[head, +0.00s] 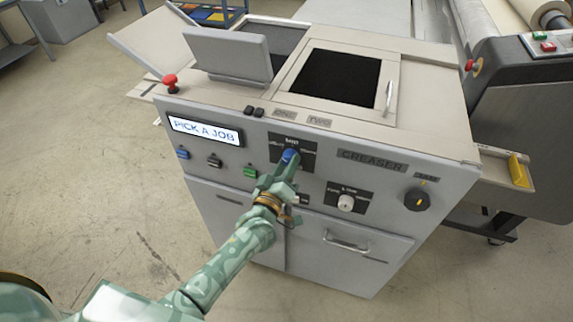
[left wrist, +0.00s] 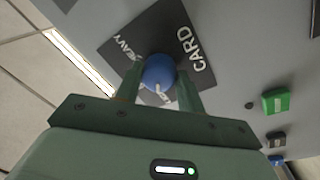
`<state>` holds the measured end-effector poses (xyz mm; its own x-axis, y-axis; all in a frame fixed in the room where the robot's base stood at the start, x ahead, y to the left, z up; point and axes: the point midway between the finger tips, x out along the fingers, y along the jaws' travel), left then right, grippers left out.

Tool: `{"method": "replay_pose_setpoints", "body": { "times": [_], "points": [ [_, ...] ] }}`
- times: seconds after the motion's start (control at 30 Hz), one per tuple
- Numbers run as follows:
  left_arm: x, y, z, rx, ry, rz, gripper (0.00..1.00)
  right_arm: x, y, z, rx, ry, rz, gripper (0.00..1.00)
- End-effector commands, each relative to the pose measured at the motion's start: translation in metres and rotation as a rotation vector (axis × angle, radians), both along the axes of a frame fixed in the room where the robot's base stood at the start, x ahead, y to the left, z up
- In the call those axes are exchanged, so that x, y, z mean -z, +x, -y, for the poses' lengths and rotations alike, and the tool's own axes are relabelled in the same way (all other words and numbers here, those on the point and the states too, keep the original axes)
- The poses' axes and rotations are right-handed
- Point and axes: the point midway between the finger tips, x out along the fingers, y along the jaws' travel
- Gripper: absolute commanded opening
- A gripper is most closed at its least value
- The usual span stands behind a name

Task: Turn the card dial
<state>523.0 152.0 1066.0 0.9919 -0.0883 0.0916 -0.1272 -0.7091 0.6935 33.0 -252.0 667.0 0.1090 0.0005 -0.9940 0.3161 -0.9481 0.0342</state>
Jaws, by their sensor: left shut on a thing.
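The card dial is a blue round knob (head: 290,156) on a black label plate (head: 305,157) on the front of the grey machine. It also shows in the left wrist view (left wrist: 159,70), where the plate (left wrist: 142,32) reads CARD and HEAVY; a third label is partly hidden. A pale mark on the knob shows at its lower edge in that view. My left gripper (head: 284,170) has its two fingers on either side of the knob, shut on it. The fingers also show in the left wrist view (left wrist: 159,82). My right gripper is not in view.
A lit display (head: 205,130) reads PICK A JOB. Blue, black and green buttons sit below it, the green one (head: 250,171) close to my gripper. A white knob (head: 346,202), a black knob (head: 417,199), a drawer handle (head: 347,241) and a red emergency button (head: 170,82) also show.

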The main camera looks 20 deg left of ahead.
Motion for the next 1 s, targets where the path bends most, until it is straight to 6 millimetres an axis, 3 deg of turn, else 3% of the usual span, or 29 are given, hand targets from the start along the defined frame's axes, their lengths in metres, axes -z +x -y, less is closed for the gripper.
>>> {"method": "replay_pose_setpoints", "body": {
  "times": [0.57,0.6,0.63,1.0],
  "points": [
    [0.0012,-0.0004,0.0004,0.001,-0.031,-0.003,0.16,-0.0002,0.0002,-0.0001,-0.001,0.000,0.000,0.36],
    [0.0011,-0.0004,0.0003,0.001,-0.031,-0.003,0.50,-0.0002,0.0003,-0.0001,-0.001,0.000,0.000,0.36],
    [0.0011,-0.0004,0.0003,0.001,-0.031,-0.003,0.58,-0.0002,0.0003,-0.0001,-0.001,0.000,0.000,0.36],
    [0.0012,-0.0050,-0.0002,0.001,-0.029,-0.003,0.60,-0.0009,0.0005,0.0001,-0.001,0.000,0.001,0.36]
  ]
}}
